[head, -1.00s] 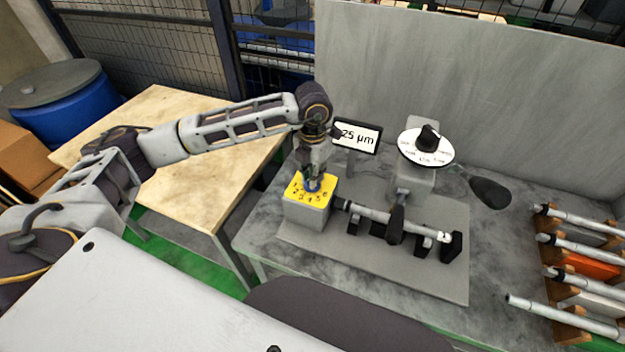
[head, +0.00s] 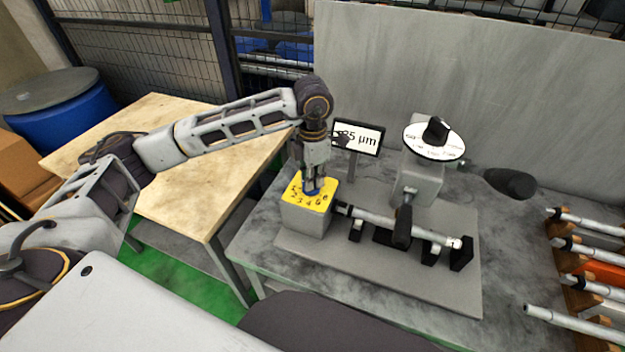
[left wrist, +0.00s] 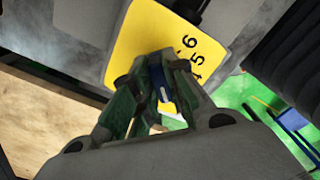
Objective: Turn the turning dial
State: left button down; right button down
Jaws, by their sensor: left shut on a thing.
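The turning dial (head: 312,191) is a small blue knob on a yellow numbered plate (head: 298,202) atop a grey box. My left gripper (head: 313,186) comes down from above and is shut on the dial, hiding much of it. In the left wrist view the fingers (left wrist: 155,95) close around the blue dial (left wrist: 164,95), which carries a white mark. The numbers 4, 5 and 6 show on the yellow plate (left wrist: 140,42) beside them. My right gripper is not in view.
A display (head: 357,138) behind the box reads about 35 µm, its left edge partly covered. The grinder (head: 417,180) with its white round scale stands to the right, a shaft (head: 400,227) in front. A rack of shafts (head: 590,260) is at far right.

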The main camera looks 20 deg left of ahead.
pick_arm(q)
jog(key=shift+r, duration=0.1)
dwell(0.3)
jog(key=c, duration=1.4)
grip_release()
jog(key=shift+c, duration=0.2)
notch_tip(320, 180, up, 12)
